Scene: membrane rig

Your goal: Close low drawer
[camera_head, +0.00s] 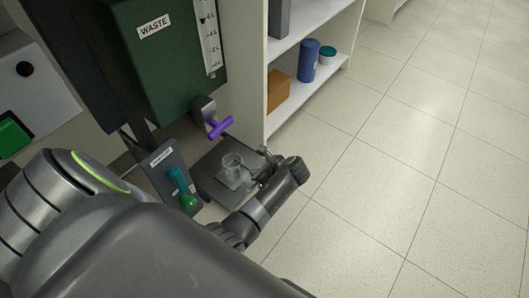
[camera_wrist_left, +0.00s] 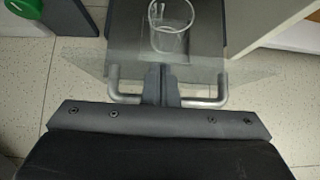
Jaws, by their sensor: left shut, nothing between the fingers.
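The low drawer shows in the head view as a dark grey tray (camera_head: 212,187) pulled out beneath the green waste unit. A clear beaker (camera_head: 232,166) stands in it. In the left wrist view the drawer (camera_wrist_left: 208,45) has a clear front panel (camera_wrist_left: 82,66) and a silver bar handle (camera_wrist_left: 214,98). The beaker (camera_wrist_left: 171,38) shows behind that panel. My left gripper (camera_head: 266,164) is at the drawer's front. Its fingers (camera_wrist_left: 162,80) are shut and empty at the middle of the handle; whether they touch it I cannot tell. My right gripper is out of view.
The green waste unit (camera_head: 167,65) stands above, with a purple-handled tap (camera_head: 219,127) on it. A panel with a teal and green handle (camera_head: 177,176) is left of the drawer. White shelving (camera_head: 250,70) stands behind. Tiled floor (camera_head: 400,200) is clear to the right.

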